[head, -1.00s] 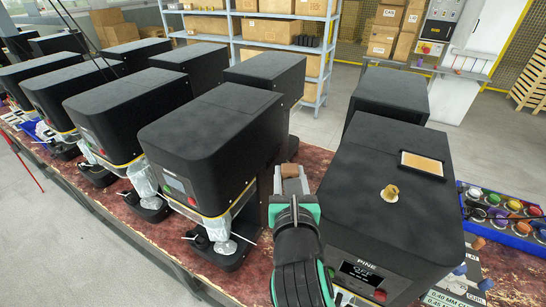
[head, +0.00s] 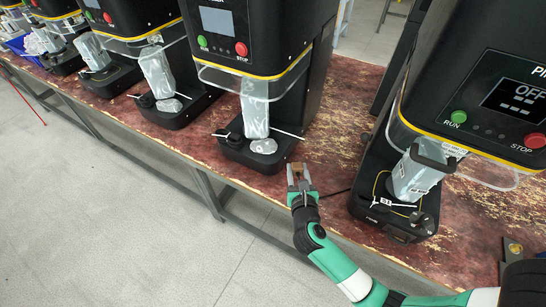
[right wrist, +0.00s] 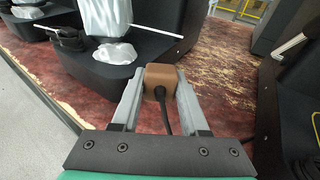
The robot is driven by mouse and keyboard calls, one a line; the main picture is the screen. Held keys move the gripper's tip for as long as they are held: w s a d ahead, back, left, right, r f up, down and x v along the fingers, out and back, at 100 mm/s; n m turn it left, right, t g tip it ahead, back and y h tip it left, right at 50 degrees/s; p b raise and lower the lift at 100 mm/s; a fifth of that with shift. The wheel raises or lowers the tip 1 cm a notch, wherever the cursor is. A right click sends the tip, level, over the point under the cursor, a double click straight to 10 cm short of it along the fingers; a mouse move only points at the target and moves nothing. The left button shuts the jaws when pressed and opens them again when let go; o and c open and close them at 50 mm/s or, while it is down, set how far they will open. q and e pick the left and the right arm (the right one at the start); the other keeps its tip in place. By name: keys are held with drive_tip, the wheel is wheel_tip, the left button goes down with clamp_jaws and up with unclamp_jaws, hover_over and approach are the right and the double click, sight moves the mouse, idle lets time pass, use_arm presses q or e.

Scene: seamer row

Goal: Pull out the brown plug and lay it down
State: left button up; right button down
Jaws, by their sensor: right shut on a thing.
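My right gripper (head: 302,187) is over the front part of the red-brown worktop (head: 345,95), in the gap between two black machines. Its jaws are shut on the brown plug (head: 297,172). In the right wrist view the brown plug (right wrist: 160,76) sits between the two grey fingertips of the right gripper (right wrist: 158,88). A black cable (right wrist: 164,112) runs from the plug back toward the gripper's base. I cannot tell whether the plug touches the worktop. My left gripper is not in view.
A black machine (head: 255,45) with a silvery bag stands left of my gripper. Another machine (head: 485,90), its display reading OFF, stands at the right. A thin white rod (head: 290,135) sticks out from the left machine's base. Bare worktop lies behind the gripper.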

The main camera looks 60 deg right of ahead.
drive_tip(key=shift+m+g, duration=0.3)
drive_tip(key=shift+g, duration=0.1)
drive_tip(key=f, duration=0.1)
drive_tip(key=s+d+f+b, duration=0.1)
drive_tip(key=f, duration=0.1)
drive_tip(key=s+d+f+b, duration=0.1)
drive_tip(key=f, duration=0.1)
drive_tip(key=shift+s+d, duration=0.1)
drive_tip(key=shift+s, duration=0.15)
drive_tip(key=shift+w+r, duration=0.1)
drive_tip(key=shift+r, duration=0.05)
wheel_tip(320, 180, down, 7)
drive_tip(key=b, duration=0.8)
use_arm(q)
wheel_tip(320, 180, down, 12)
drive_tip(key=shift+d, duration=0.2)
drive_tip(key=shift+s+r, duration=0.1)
use_arm(e)
drive_tip(key=shift+c, duration=1.7)
unclamp_jaws()
